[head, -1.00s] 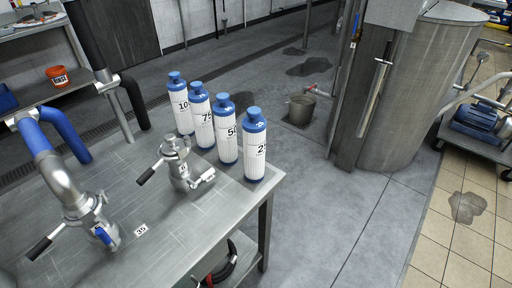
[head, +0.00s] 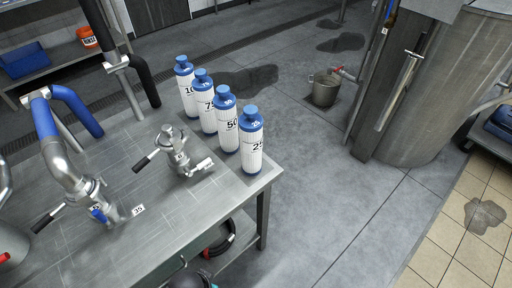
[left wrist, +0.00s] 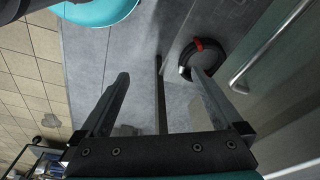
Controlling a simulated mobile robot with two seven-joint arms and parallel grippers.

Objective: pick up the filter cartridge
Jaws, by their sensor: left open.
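Several filter cartridges, white with blue caps and blue bases, stand upright in a row along the right edge of the steel table (head: 150,240) in the head view. From back to front they are one marked 10 (head: 187,88), one marked 75 (head: 205,105), one marked 50 (head: 226,125) and one marked 25 (head: 251,142). My left gripper (left wrist: 159,75) is open and empty in the left wrist view, with floor and a table leg beyond its fingers. No cartridge shows there. My right gripper is not in view.
A valve fitting (head: 180,155) with a black handle stands left of the cartridges. A pipe elbow (head: 75,180) is farther left. A black hose coil (head: 220,238) lies under the table; it also shows in the left wrist view (left wrist: 203,60).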

